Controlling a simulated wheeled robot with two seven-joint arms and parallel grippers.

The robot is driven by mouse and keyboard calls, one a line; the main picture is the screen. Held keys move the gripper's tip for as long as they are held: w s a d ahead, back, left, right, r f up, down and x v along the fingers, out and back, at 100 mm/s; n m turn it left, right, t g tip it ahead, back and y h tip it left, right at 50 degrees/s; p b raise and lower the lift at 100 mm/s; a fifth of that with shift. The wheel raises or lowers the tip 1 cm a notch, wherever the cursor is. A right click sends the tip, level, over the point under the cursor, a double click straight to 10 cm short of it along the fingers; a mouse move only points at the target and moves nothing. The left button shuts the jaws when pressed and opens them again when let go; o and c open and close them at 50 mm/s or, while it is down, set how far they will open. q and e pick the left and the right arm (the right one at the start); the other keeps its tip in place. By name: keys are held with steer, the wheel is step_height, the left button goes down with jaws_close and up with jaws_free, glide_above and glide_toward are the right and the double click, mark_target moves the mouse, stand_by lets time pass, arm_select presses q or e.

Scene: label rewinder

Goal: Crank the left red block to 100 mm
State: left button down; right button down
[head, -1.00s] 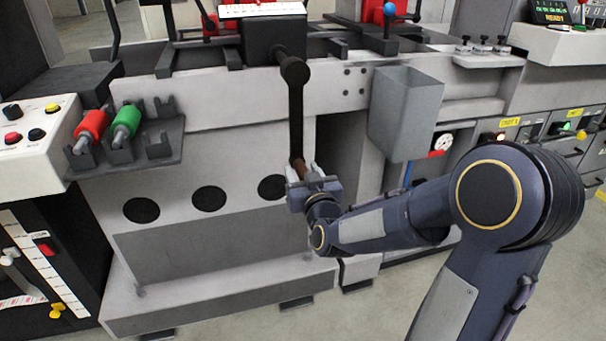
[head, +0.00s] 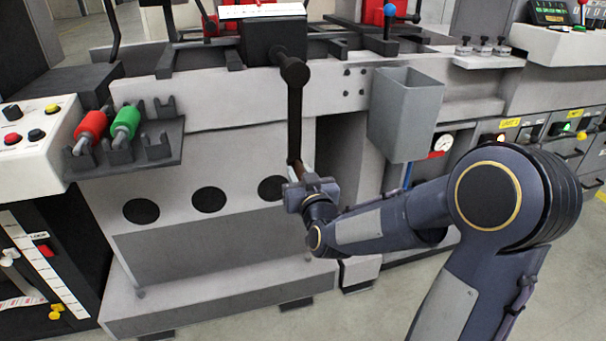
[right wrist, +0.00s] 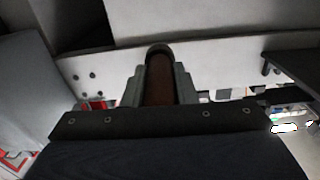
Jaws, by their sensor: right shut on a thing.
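A black crank arm (head: 295,120) hangs down from its hub (head: 294,71) on the front of the machine. Its brown handle (head: 294,171) is at the lower end, and my right gripper (head: 305,178) is shut on it. In the right wrist view the brown handle (right wrist: 158,82) stands between the two grey fingers. A red block (head: 220,28) shows only in part at the top, behind a white scale (head: 262,10). Another red block (head: 377,12) is further right. The block's reading on the scale is too small to tell. My left gripper is not in view.
A grey bin (head: 405,115) is fixed to the machine front, right of the crank. A button panel (head: 30,135) stands at far left.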

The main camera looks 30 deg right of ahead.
steer(key=w+a+r+m, duration=0.1)
steer(key=a+r+m, duration=0.1)
steer(key=a, duration=0.4)
steer(key=w+a+r+m, duration=0.2)
steer(key=a+r+m, duration=0.1)
steer(key=a+m, duration=0.2)
steer(key=shift+a+m, duration=0.3)
steer(key=shift+a, duration=0.7)
steer(key=shift+r, duration=0.1)
steer(key=c, duration=1.2)
jaws_free()
steer(key=shift+o, duration=0.2)
